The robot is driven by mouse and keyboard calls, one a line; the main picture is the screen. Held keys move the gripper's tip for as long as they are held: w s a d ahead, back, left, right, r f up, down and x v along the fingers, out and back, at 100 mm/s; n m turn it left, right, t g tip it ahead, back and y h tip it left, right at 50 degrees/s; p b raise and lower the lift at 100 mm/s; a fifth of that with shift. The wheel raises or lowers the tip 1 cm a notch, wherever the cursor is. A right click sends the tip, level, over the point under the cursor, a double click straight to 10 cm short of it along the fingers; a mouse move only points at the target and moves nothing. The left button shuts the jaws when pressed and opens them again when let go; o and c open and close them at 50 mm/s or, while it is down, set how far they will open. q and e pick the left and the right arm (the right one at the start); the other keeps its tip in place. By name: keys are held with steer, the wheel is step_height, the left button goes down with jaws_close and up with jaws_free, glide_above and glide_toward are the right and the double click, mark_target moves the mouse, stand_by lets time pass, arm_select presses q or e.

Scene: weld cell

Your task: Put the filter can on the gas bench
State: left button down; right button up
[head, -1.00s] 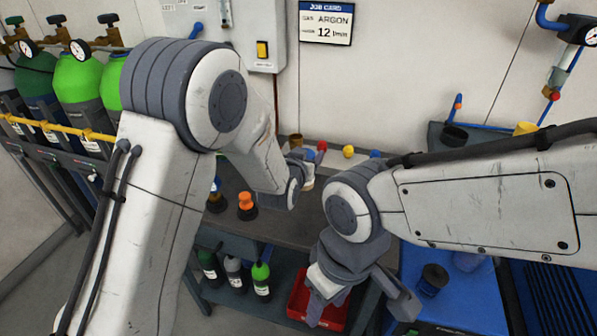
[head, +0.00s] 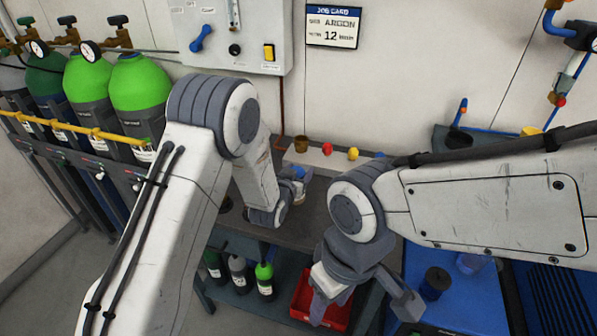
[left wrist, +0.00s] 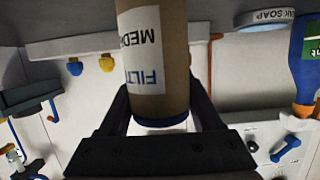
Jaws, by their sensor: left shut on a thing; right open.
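The filter can (left wrist: 153,55) is a brown cylinder with a white label and a blue end, large in the left wrist view. My left gripper (left wrist: 158,95) is shut on it, one finger on each side. In the head view my left gripper (head: 291,190) is over the grey gas bench (head: 312,226), and its wrist hides most of the can. I cannot tell whether the can touches the bench top. My right gripper (head: 364,302) is open and empty, low in front of the bench's right end.
Several bottles (head: 264,279) and a red bin (head: 320,309) are below. A blue table (head: 425,262) is at right; green gas cylinders (head: 140,83) are at left.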

arm_select(q)
steer(key=shift+c, duration=0.4)
jaws_free()
steer(key=shift+f, duration=0.1)
steer(key=s+a+r+m+g+y, duration=0.1)
steer(key=s+g, duration=0.3)
steer(key=s, duration=0.9)
steer(key=s+a+r+m+g+y+b, duration=0.1)
steer(key=s+r+g, duration=0.3)
steer(key=s, duration=1)
steer(key=s+a+r+m+g+y, duration=0.1)
steer(key=s+g, duration=0.4)
steer(key=s, duration=0.9)
steer(key=shift+s+a+r+m+g+y, duration=0.15)
steer(key=shift+a+r+m+g+y, duration=0.2)
steer(key=shift+a+r, duration=0.6)
